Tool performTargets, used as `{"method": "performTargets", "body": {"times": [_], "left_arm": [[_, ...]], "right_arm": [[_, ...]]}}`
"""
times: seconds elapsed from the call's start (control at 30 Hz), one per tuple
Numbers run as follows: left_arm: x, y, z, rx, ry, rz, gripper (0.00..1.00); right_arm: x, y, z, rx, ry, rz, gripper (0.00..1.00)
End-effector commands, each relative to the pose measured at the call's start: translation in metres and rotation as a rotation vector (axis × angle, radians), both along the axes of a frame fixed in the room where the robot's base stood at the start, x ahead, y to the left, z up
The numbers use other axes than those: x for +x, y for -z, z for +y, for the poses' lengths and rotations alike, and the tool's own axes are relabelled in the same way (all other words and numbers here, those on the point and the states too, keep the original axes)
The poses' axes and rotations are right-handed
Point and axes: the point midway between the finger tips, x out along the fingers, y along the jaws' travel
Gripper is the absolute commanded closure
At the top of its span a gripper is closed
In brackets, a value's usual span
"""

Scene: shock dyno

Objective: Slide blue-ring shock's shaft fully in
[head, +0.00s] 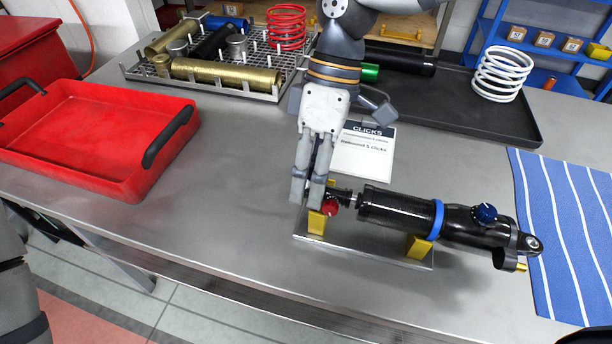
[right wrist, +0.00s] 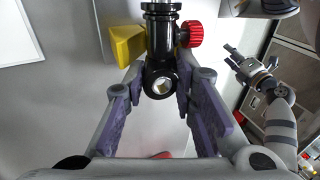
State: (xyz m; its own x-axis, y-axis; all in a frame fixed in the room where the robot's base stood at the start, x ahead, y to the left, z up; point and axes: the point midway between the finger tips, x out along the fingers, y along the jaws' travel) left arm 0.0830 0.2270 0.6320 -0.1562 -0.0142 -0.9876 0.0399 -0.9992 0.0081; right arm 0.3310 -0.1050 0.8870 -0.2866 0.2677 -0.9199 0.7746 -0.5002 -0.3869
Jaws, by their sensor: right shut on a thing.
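The blue-ring shock (head: 400,209) lies on its stand, with a black body, a blue ring (head: 437,220) and a blue knob (head: 485,213). Its shaft end points left, and only a short bright length of shaft (head: 354,200) shows between the body and the black end fitting. A red knob (head: 330,207) sits by that fitting. My right gripper (head: 307,200) is shut on the shaft's end eye (right wrist: 160,82), which shows between its fingers in the right wrist view. My left gripper (right wrist: 250,68) is small there, away from the shock; its opening is unclear.
The stand (head: 360,254) has yellow supports near the bench's front edge. A "Rebound 5 clicks" card (head: 362,160) lies behind it. A red tray (head: 90,150) is at left, a blue striped cloth (head: 570,230) at right. Racked parts and a black tray (head: 450,115) stand behind.

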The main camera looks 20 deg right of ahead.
Motion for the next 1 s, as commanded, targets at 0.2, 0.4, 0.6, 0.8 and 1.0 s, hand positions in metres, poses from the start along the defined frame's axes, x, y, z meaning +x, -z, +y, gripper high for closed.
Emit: {"method": "performTargets", "body": {"times": [0.2,0.4,0.6,0.8,1.0], "left_arm": [[0.0017,-0.0016,0.0,0.0,0.0,-0.006,0.57],[0.0024,-0.0022,0.0,0.0,0.0,-0.009,0.57],[0.0031,-0.0029,0.0,0.0,0.0,-0.012,0.57],[0.0038,-0.0035,0.0,0.0,0.0,-0.014,0.57],[0.0044,-0.004,0.0,0.0,0.0,-0.017,0.57]], "right_arm": [[-0.009,0.003,-0.012,-0.033,-0.004,0.031,1.0],[-0.0097,0.0028,-0.013,-0.034,-0.003,0.031,1.0],[-0.0106,0.0028,-0.0142,-0.034,-0.004,0.032,1.0],[-0.0112,0.0029,-0.0152,-0.034,-0.003,0.031,1.0],[-0.0119,0.0029,-0.0162,-0.034,-0.003,0.031,1.0]]}}
